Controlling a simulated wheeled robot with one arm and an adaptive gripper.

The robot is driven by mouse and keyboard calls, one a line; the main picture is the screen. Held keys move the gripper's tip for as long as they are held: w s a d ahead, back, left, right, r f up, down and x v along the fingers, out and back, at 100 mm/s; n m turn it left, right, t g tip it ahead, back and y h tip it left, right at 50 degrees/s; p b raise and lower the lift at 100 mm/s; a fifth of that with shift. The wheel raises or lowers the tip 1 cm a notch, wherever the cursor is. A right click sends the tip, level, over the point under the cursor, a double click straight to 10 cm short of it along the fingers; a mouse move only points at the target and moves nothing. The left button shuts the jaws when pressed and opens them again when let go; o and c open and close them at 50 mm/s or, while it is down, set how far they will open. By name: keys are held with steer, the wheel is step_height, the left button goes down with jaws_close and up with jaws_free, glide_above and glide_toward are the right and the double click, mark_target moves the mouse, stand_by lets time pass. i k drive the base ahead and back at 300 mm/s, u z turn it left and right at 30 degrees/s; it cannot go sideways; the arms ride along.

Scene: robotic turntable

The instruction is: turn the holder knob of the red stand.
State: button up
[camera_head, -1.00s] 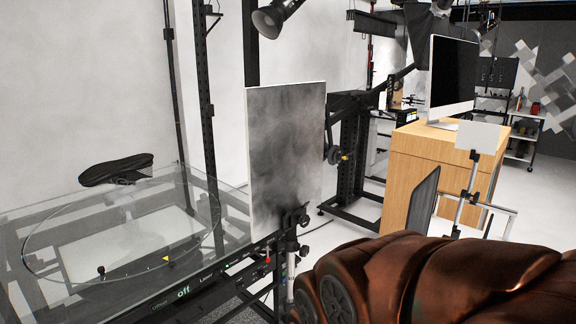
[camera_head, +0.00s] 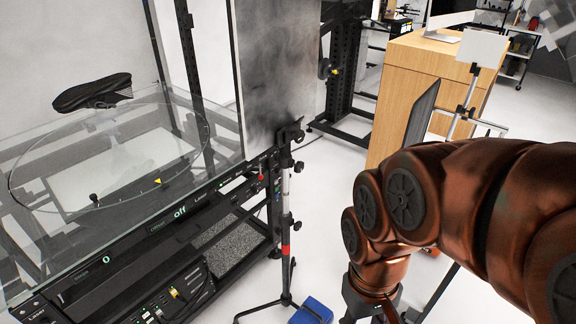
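A slim upright stand with a red band (camera_head: 285,250) stands right of the turntable, on dark legs. Its black holder clamp (camera_head: 289,132) is at the lower edge of a grey mottled panel. Small dark knobs (camera_head: 298,166) show on the right side of the stand just under the clamp; which one is the holder knob I cannot tell for sure. My gripper (camera_head: 376,316) is at the bottom edge, to the right of the stand and apart from it. Its fingers are cut off by the frame, so its opening is hidden.
The grey panel (camera_head: 275,75) rises behind the stand. A blue box (camera_head: 312,312) lies on the floor near the stand's foot. A wooden cabinet (camera_head: 425,75) stands behind my arm.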

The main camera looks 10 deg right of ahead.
mark_target(299, 136)
steer(key=u, duration=0.15)
steer(key=k, duration=0.25)
steer(key=u, duration=1.05)
steer(key=k, duration=1.1)
steer(key=u, duration=0.35)
steer(key=i, duration=0.75)
steer(key=z, duration=0.3)
